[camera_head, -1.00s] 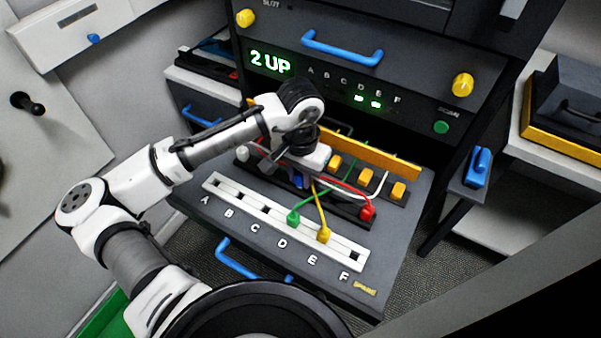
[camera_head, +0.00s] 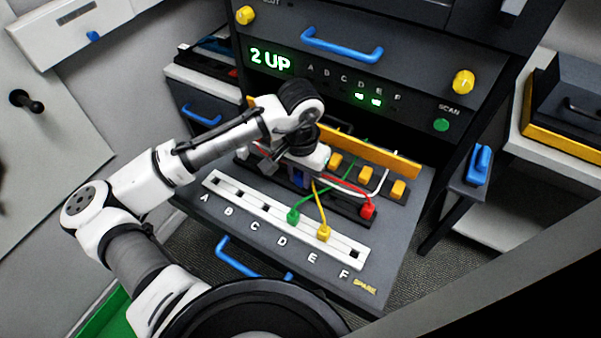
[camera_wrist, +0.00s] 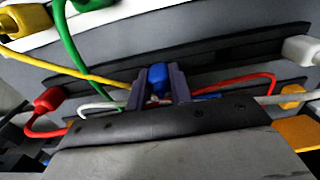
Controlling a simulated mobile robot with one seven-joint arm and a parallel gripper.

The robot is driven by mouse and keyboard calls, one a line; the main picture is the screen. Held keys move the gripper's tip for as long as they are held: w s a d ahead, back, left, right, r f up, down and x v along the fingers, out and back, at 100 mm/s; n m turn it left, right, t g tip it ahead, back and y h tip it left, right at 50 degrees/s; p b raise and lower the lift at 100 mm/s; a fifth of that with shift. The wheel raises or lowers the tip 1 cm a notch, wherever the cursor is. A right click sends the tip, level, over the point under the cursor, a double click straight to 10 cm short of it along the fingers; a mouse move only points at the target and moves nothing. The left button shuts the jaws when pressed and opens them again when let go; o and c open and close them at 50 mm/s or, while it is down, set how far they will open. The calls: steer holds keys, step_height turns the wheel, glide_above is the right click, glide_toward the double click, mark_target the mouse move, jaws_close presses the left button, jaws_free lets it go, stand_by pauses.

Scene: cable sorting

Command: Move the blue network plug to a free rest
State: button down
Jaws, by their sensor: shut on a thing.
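The blue network plug (camera_wrist: 158,78) is between the two fingers of my gripper (camera_wrist: 160,82) in the wrist view, and the fingers are shut on it. In the head view my gripper (camera_head: 300,180) is over the dark rest strip behind the white lettered socket strip (camera_head: 215,184), and the plug is mostly hidden by my wrist. I cannot tell whether the plug touches the rest strip. The red plug (camera_head: 368,211) stands at the right end of the dark rest strip. A white plug (camera_wrist: 301,49) shows at the right of the wrist view.
The green plug (camera_head: 293,216) and yellow plug (camera_head: 324,233) sit in the white strip near D and E. Red, yellow, green and white cables run close around my gripper. Several orange blocks (camera_head: 398,188) stand behind. A blue drawer handle (camera_head: 250,262) is at the front.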

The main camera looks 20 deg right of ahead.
steer(key=c, duration=0.7)
jaws_free()
steer(key=shift+r, duration=0.15)
steer(key=shift+r+p, duration=3.35)
